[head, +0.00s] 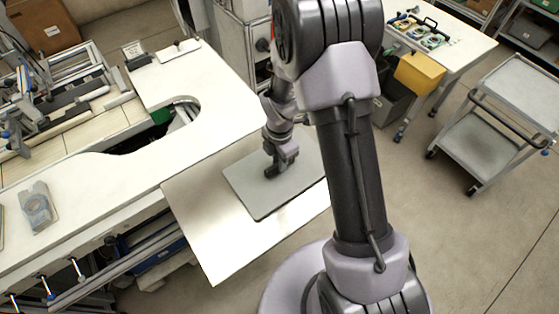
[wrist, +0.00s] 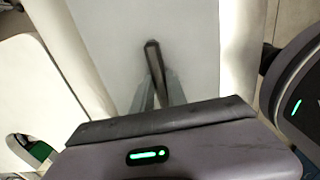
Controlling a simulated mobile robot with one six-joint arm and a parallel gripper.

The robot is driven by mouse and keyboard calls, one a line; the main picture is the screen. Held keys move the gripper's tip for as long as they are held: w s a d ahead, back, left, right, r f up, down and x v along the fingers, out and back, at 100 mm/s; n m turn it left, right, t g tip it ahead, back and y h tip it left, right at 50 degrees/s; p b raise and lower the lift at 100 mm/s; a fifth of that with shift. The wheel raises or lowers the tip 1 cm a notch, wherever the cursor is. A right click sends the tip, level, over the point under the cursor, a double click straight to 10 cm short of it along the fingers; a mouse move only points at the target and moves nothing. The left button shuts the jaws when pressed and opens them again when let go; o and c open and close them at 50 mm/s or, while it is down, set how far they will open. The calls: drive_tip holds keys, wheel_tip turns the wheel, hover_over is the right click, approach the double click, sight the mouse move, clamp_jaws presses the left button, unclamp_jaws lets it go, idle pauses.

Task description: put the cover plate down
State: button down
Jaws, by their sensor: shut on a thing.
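The cover plate (head: 250,196) is a flat grey rectangle with rounded corners, above the bare front section of the workbench. My gripper (head: 278,170) is over the plate's middle, pointing down. In the wrist view the plate (wrist: 195,40) fills the middle of the picture. There my gripper (wrist: 158,88) is shut on a narrow dark bar, the plate's handle (wrist: 153,52). The plate looks about level and lies over or on the pale metallic sheet (head: 205,235). I cannot tell whether its underside touches the sheet. My arm hides the plate's right end.
The white workbench (head: 90,190) runs left, with a curved cutout (head: 185,106) behind the plate. A small grey part (head: 38,207) lies on it. A grey trolley (head: 490,137) and a table with reels (head: 440,45) stand at the right. The sheet is clear left and in front of the plate.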

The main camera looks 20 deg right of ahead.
drive_tip(key=c, duration=1.3)
unclamp_jaws()
